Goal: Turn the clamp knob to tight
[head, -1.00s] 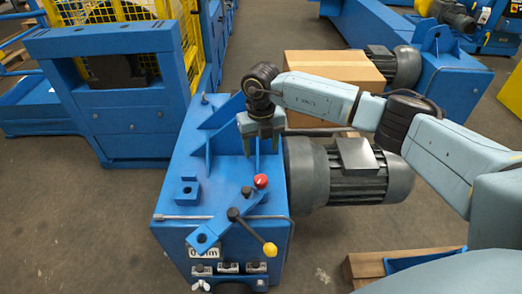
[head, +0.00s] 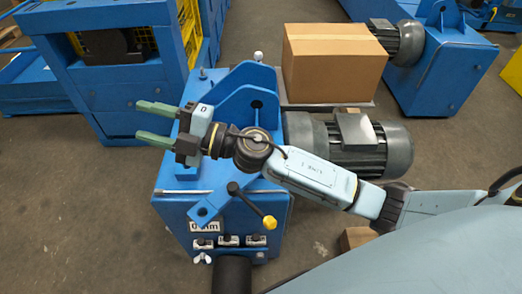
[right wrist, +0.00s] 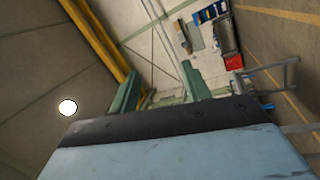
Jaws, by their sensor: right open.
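The blue chain-drive machine (head: 170,228) stands in front of me. A pale wing-shaped knob (head: 203,258) is low on the front face. I cannot tell which of these is the clamp knob. My right gripper (head: 143,122) is open and empty, above the machine's left side with its fingers pointing left, apart from lever and knob. Its open fingers also show in the right wrist view (right wrist: 160,74), with only the building beyond. My left gripper is out of view.
My right arm crosses over the machine and hides part of its top. A grey motor (head: 362,150) juts from its right side. A cardboard box (head: 335,65) stands behind. A blue frame (head: 110,95) stands at the left. Floor is free front left.

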